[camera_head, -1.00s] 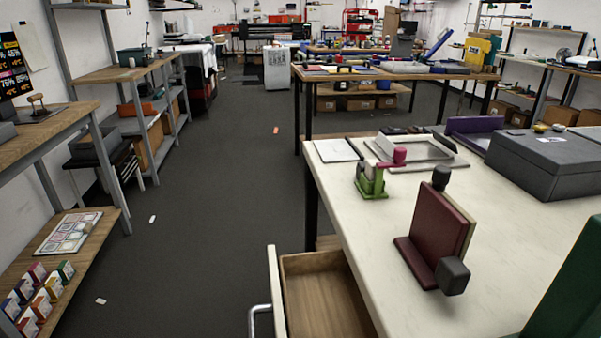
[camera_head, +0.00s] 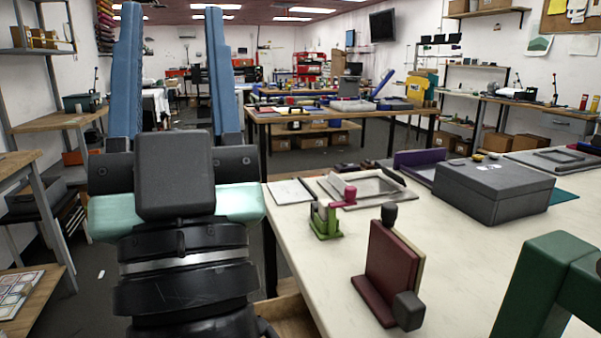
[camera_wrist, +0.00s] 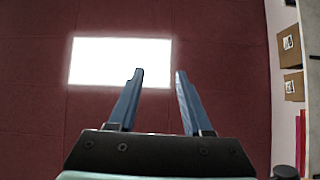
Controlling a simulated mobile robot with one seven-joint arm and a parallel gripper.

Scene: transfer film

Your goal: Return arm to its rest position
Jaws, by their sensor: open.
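My gripper (camera_head: 172,75) stands upright at the left of the head view, its two blue fingers pointing up and spread apart. Nothing is between them. It is left of the white-topped table (camera_head: 470,250), clear of the objects there. In the wrist view my gripper (camera_wrist: 158,95) is also open and empty, pointing at a dark red ceiling with a bright light panel (camera_wrist: 120,62). The arm hides part of the aisle and the drawer area behind it.
A green frame (camera_head: 545,275) stands at the near right. Shelving (camera_head: 60,122) lines the left wall.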

